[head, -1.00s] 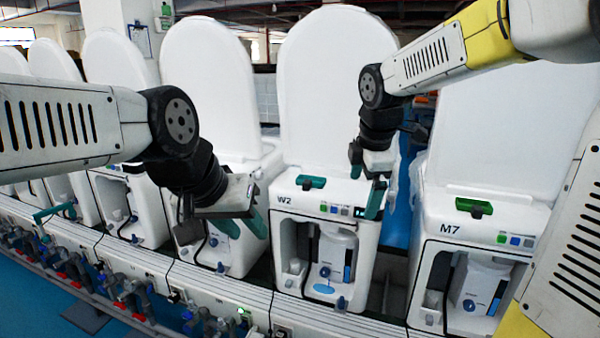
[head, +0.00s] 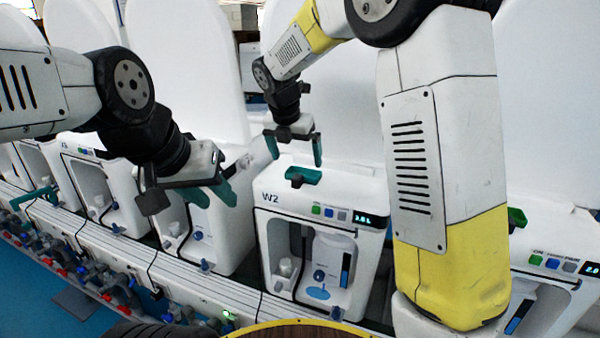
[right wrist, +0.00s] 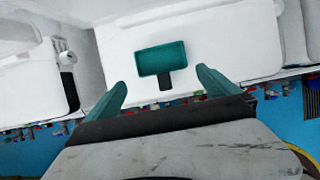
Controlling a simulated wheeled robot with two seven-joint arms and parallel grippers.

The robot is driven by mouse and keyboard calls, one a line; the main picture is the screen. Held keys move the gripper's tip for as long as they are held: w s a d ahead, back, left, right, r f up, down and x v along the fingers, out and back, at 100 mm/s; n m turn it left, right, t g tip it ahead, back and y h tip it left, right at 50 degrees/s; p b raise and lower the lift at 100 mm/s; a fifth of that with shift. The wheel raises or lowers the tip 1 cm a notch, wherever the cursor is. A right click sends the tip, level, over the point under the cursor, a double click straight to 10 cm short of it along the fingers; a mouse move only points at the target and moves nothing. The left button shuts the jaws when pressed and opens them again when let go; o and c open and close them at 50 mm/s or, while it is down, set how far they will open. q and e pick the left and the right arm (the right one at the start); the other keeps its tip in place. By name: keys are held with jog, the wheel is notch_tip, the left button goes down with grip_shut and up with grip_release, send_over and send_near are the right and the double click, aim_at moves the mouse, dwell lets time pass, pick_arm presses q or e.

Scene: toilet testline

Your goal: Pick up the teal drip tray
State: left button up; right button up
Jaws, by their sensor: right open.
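The teal drip tray (head: 303,175) is a small shallow rectangle with a dark tab, lying on top of the white unit marked W2 (head: 268,196). In the right wrist view the tray (right wrist: 161,58) lies ahead of the fingertips, roughly centred between them. My right gripper (head: 294,160) is open and empty above the tray, its two teal fingers apart and pointing down. They also show in the right wrist view (right wrist: 161,80). My left gripper (head: 222,185) hangs left of W2, in front of the neighbouring unit; its finger gap is not clear.
Tall white lids stand behind the row of units. Another green tray (head: 516,218) on the right-hand unit is partly hidden by my right arm. A white rail (head: 190,283) with hoses and valves (head: 100,270) runs along the front. The W2 top around the tray is clear.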

aim_at(301, 170)
jog(key=x, duration=0.6)
jog(key=shift+d+f, duration=0.25)
jog(key=shift+f, duration=0.15)
jog(key=c, duration=1.1)
jog(key=shift+c, duration=0.4)
jog(key=shift+r, duration=0.15)
